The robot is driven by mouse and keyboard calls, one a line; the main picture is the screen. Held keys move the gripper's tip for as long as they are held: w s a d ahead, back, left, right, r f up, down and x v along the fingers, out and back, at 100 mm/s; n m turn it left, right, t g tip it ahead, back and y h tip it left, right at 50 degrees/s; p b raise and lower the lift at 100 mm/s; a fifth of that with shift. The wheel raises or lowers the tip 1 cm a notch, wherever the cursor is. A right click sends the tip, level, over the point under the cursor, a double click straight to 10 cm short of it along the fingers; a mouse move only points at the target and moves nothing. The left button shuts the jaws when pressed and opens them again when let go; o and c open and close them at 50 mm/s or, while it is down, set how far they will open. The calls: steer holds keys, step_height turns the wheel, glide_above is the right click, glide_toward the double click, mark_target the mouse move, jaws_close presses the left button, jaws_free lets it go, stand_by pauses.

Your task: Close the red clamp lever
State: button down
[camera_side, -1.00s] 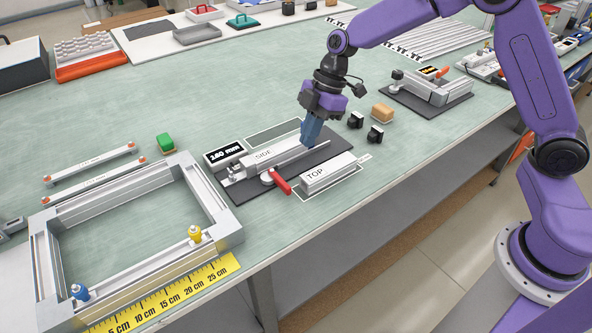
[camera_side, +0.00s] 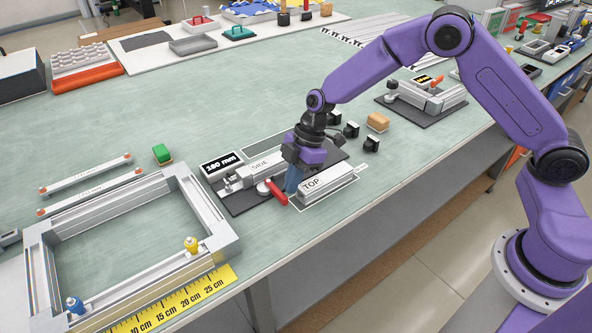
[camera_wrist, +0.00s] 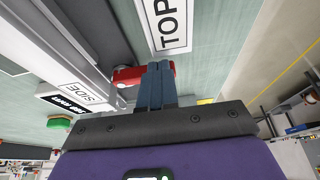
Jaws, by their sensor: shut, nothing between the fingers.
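The red clamp lever (camera_side: 278,193) belongs to the clamp on the dark fixture plate (camera_side: 239,203) and sticks out toward the table's front edge. A bar labelled SIDE (camera_side: 262,165) lies in this fixture. My gripper (camera_side: 291,189) is shut and empty, its blue fingers pointing down right beside the lever, on its right. In the wrist view the red lever (camera_wrist: 127,76) shows just left of my shut fingertips (camera_wrist: 160,66) and partly behind them. I cannot tell whether they touch.
A bar labelled TOP (camera_side: 326,184) lies close to the right of my fingers. A 180 mm display (camera_side: 221,164) stands behind the fixture. A metal frame (camera_side: 221,232) is at the left. A second fixture with an orange lever (camera_side: 437,81) is farther back.

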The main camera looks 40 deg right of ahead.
steer(key=shift+s+a+m+t, duration=0.2)
steer(key=shift+a+m+t, duration=0.15)
steer(key=shift+m, duration=0.35)
stand_by(0.5)
steer(key=a+m, duration=0.1)
steer(key=a+m+t, duration=0.1)
steer(key=m, duration=0.1)
steer(key=shift+s, duration=0.25)
steer(key=a+m, duration=0.1)
steer(key=m+t+h, duration=0.1)
steer(key=m, duration=0.1)
steer(key=shift+a, duration=0.35)
steer(key=shift+w+a, duration=0.35)
steer(key=shift+a, duration=0.45)
steer(key=shift+w+a+f+m+t, duration=0.15)
steer(key=shift+a+m+t, duration=0.15)
steer(key=shift+m, duration=0.5)
steer(key=shift+w+a, duration=0.5)
steer(key=shift+a, duration=0.15)
steer(key=shift+w+a, duration=0.15)
steer(key=shift+w, duration=0.05)
steer(key=shift+w+a, duration=0.1)
steer(key=shift+w, duration=0.1)
steer(key=shift+r, duration=0.2)
